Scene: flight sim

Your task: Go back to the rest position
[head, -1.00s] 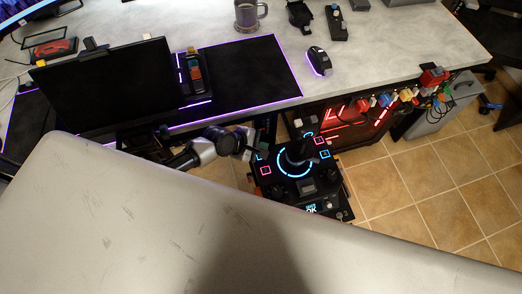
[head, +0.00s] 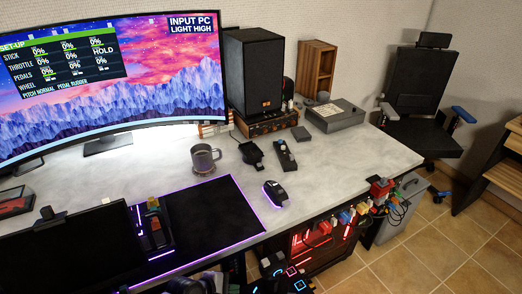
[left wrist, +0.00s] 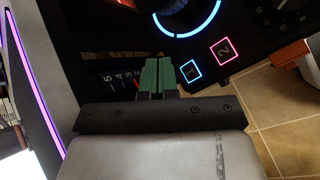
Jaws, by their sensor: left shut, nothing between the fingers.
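My left gripper (left wrist: 158,66) shows in the left wrist view with its two green fingers together, shut and empty. It is beside a black control panel (left wrist: 240,20) with a glowing blue ring and lit squares marked 1 and 2. Whether the fingertips touch anything is hard to tell. My right gripper is not in view.
A grey desk (head: 330,185) holds a curved monitor (head: 150,100), a mug (head: 203,160), a mouse (head: 274,193) and a speaker (head: 253,85). Coloured plugs (head: 345,215) hang along its front edge. Tiled floor (head: 400,265) is open at the lower right; an office chair (head: 415,105) stands behind.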

